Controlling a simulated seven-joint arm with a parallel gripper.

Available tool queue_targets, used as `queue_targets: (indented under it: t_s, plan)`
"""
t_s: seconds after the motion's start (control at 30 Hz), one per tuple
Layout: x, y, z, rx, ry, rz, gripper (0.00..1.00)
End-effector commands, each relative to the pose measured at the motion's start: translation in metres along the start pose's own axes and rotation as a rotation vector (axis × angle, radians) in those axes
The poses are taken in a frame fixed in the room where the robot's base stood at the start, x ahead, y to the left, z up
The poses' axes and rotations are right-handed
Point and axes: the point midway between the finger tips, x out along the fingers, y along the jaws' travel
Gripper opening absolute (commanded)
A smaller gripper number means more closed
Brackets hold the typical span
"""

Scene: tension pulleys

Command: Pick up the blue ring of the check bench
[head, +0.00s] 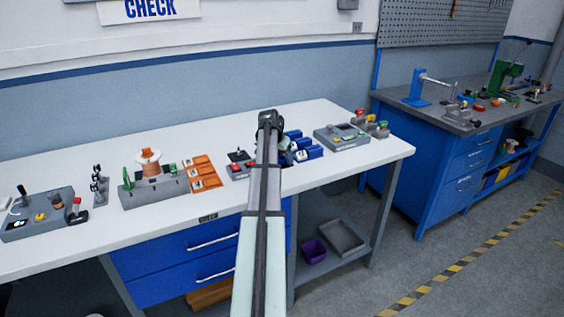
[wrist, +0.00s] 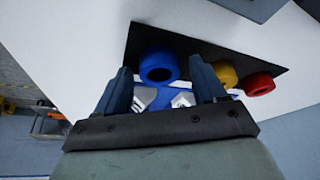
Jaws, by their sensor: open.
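The blue ring (wrist: 158,68) shows in the wrist view at the left end of a row on a black mat (wrist: 190,42). A yellow ring (wrist: 224,75) and a red ring (wrist: 260,84) stand to its right. My gripper (wrist: 160,66) is open, with one dark finger to each side of the blue ring in the picture. Narrow gaps show on both sides; I cannot tell whether the fingertips are down at the ring's height.
Blue numbered trays (head: 308,153) lie right of my gripper, with a grey fixture (head: 342,137) beyond. Orange trays (head: 203,172) and a spool stand (head: 150,175) are to the left. A blue workbench (head: 440,150) stands at the right. The bench front is mostly clear.

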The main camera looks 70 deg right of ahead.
Motion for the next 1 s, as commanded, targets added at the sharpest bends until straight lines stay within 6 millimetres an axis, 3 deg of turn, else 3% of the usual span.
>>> queue_targets:
  t_s: [0.17, 0.8, 1.0]
  plan:
    - [0.0, 0.0001, 0.0, 0.0, 0.0, 0.0, 0.69]
    - [-0.0002, 0.0002, 0.0, 0.0, 0.0, 0.0, 0.1]
    - [-0.0006, 0.0001, -0.0002, 0.0, 0.0, 0.0, 0.09]
